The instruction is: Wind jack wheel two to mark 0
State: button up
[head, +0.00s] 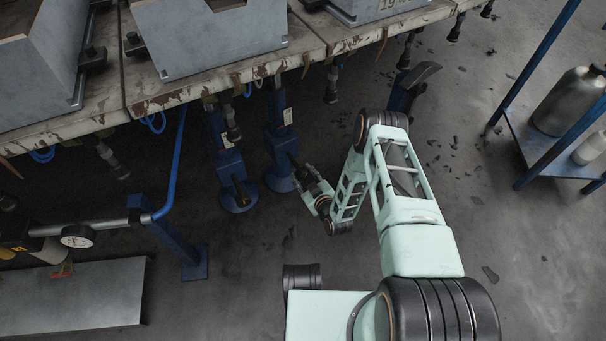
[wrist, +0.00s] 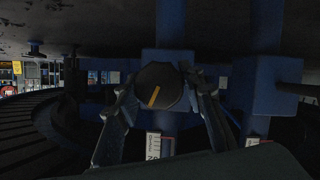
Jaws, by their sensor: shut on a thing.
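My gripper (head: 306,178) reaches in low under the edge of the table, beside a blue jack (head: 282,145) with a round foot. In the wrist view, the two fingers of my gripper (wrist: 155,92) are shut on the left and right sides of a dark, faceted jack wheel (wrist: 158,78). A yellow line on the wheel's face runs from its middle down and slightly left. A white scale plate (wrist: 153,146) with dark figures shows below the wheel, partly cut off by the dark shape in front. No wheel number is legible, and mark 0 cannot be made out.
Another blue jack (head: 230,165) stands left of the held one; a neighbouring blue jack (wrist: 265,85) is close on the right in the wrist view. The worn table (head: 150,95) carrying grey moulds overhangs. A blue rack (head: 545,150) with canisters stands right.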

jog(key=shift+a+n+t+h, duration=0.1)
jog(key=shift+n+t+h, duration=0.55)
jog(key=shift+n, duration=0.85)
jog(key=shift+w, duration=0.1)
jog(key=o, duration=1.2)
jog(key=shift+c, duration=0.2)
jog(key=shift+r, duration=0.1)
notch_tip(320, 180, up, 10)
jog(key=shift+f, duration=0.1)
